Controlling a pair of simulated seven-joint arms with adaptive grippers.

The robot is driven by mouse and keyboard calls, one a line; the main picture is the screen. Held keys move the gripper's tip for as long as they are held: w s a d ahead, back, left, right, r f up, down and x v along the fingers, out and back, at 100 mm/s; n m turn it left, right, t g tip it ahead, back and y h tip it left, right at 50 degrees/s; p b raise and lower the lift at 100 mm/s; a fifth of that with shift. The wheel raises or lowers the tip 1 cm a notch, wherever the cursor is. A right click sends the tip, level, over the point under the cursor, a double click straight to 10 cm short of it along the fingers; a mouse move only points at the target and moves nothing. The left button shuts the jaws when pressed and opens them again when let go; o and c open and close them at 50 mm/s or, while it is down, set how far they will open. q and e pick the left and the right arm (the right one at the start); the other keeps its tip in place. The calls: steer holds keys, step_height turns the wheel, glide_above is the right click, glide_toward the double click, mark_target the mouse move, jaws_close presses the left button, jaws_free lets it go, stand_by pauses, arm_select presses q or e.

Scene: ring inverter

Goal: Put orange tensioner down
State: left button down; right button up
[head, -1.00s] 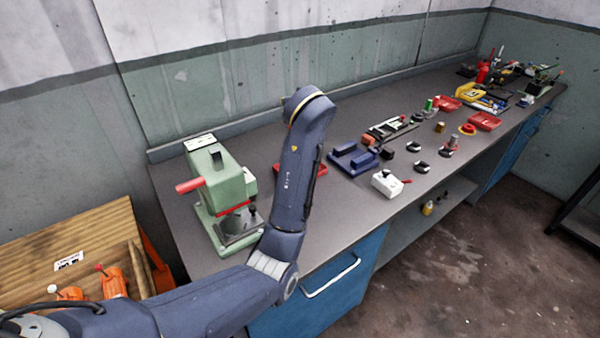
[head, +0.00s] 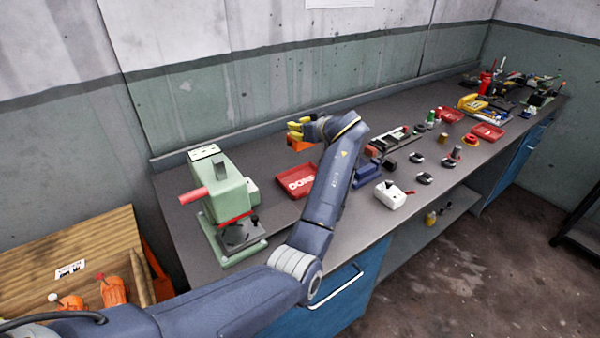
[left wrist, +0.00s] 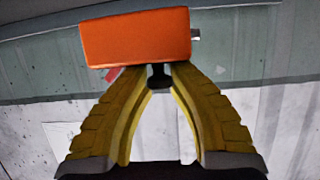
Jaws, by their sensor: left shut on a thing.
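The orange tensioner (left wrist: 135,37) shows as an orange block at the tips of my left gripper's yellow fingers (left wrist: 158,72) in the left wrist view. In the head view the orange tensioner (head: 299,144) is partly hidden by my left gripper (head: 297,130), which is shut on it. The gripper is toward the back of the bench, and the tensioner is held above the bench, near the wall. My right gripper is not in view.
A red tray (head: 296,181) lies on the bench below the gripper. A green press (head: 222,195) stands to its left. A white box (head: 390,195) and a blue holder (head: 367,174) are to the right. Several tools and parts fill the far end.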

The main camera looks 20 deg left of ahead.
arm_select(q)
step_height(320, 180, down, 16)
steer(key=shift+r, duration=0.1)
stand_by(0.6)
steer(key=c, duration=1.3)
jaws_free()
steer(key=shift+f, duration=0.25)
steer(key=shift+o, duration=0.2)
steer(key=shift+r, duration=0.15)
steer(key=v, duration=0.7)
steer(key=shift+s+d, duration=0.2)
steer(key=shift+r, duration=0.2)
